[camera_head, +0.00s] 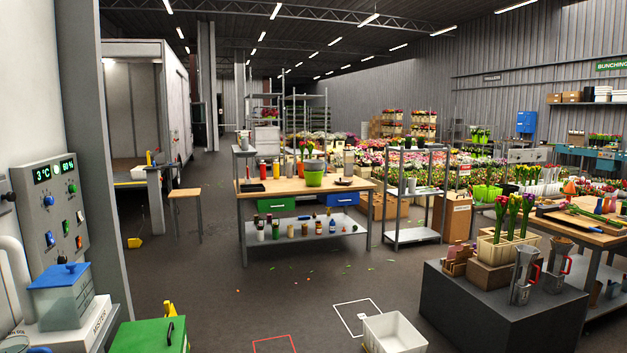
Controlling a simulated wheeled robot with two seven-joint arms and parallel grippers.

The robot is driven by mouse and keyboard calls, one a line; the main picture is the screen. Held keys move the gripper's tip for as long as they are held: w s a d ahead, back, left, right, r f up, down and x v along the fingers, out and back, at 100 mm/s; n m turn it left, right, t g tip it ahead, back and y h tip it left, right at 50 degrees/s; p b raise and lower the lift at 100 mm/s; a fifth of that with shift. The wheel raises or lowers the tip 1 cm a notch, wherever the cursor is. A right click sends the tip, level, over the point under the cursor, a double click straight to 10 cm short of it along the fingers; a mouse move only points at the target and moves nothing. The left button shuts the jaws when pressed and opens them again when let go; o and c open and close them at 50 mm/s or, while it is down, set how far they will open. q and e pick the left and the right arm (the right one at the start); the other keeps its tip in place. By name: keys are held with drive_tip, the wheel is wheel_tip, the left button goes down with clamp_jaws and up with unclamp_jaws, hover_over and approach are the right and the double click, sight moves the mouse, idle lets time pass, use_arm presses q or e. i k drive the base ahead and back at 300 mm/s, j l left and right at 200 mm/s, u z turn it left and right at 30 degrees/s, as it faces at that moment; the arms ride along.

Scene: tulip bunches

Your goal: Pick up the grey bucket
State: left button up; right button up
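On the wooden-topped table (265,187) in the middle distance, a small grey bucket-like container (314,165) shows directly above a lime-green pot (314,180). I cannot tell whether it stands behind the pot or sits in it. Its lower part is hidden by the green pot. Nothing else in view is clearly a grey bucket. Neither of my grippers is in view.
A white bin (393,333) stands on the floor near the bottom edge, beside white and red floor markings. A dark grey block (480,305) with tulips and metal jugs is at right. A green box (150,336) is at lower left. The central floor is mostly clear.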

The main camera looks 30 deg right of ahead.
sight(311, 166)
drive_tip(key=i+l+z, duration=0.3)
drive_tip(key=i+z, duration=0.35)
drive_tip(key=i+l+z, duration=0.1)
drive_tip(key=i+z, duration=0.25)
drive_tip(key=i, duration=6.55)
drive_tip(key=j+u, duration=0.05)
drive_tip(key=j, duration=0.05)
